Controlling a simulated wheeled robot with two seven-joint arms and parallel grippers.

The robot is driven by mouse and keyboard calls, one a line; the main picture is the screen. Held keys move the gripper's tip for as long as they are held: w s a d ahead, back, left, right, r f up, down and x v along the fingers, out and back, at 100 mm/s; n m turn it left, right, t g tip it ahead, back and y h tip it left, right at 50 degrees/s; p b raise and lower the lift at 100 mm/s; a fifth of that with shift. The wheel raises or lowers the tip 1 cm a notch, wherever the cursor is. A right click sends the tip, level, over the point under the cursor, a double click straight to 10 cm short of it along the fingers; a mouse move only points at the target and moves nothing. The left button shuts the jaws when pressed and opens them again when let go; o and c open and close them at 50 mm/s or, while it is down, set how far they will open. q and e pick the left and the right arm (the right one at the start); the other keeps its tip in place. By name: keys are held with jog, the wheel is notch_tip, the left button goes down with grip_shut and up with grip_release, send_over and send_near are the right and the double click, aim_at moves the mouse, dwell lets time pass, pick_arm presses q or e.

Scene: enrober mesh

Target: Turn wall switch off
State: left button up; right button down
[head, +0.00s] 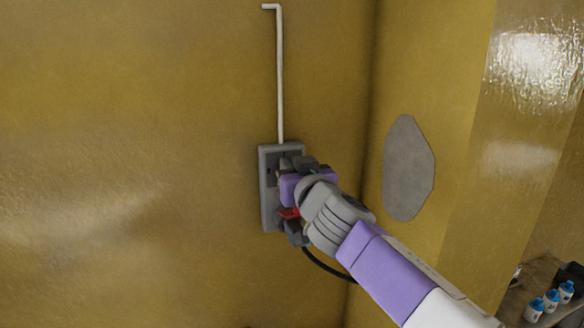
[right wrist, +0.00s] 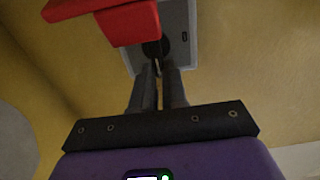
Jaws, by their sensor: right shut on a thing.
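The wall switch (head: 267,205) is a grey upright box on the yellow wall, with a white conduit running up from it. My right gripper (head: 284,180) is in front of the box and hides much of its face. In the right wrist view, the box (right wrist: 190,62) is beyond the fingers. The fingers (right wrist: 158,72) are close together on a small part at the dark round spot on its face; its shape is mostly hidden. A red part (head: 289,213) shows below my gripper, and it is large in the right wrist view (right wrist: 125,22). My left gripper is out of view.
A black cable (head: 325,266) curves below the box, behind my right arm. A grey patch (head: 409,168) is on the wall to the right. Several blue-capped bottles (head: 551,297) stand at the lower right. The wall left of the box is clear.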

jog(key=shift+n, duration=0.4)
jog(key=n+b, duration=0.1)
jog(key=n, duration=0.1)
jog(key=a+n+b, duration=0.1)
jog(key=shift+s+f+n, duration=0.15)
jog(key=shift+n, duration=0.25)
jog(key=n, duration=0.3)
jog(key=n+b, duration=0.1)
jog(key=shift+s+a+f+n, duration=0.1)
jog(key=shift+a+f+n, duration=0.15)
jog(key=shift+a+n, duration=0.1)
jog(key=n, duration=0.4)
jog(key=shift+s+a+f+b, duration=0.1)
jog(key=shift+a+f+b, duration=0.2)
jog(key=shift+f+b, duration=0.1)
jog(key=shift+f+n, duration=0.25)
jog(key=shift+n, duration=0.95)
jog(key=shift+f+n, duration=0.2)
jog(key=shift+n, duration=0.95)
jog(key=shift+a, duration=0.1)
jog(key=c, duration=1.2)
grip_release()
jog(key=shift+s, duration=0.1)
jog(key=shift+o, duration=0.2)
jog(key=b+v, duration=0.2)
jog(key=v, duration=0.5)
jog(key=shift+s+b, duration=0.25)
jog(key=shift+b, duration=0.05)
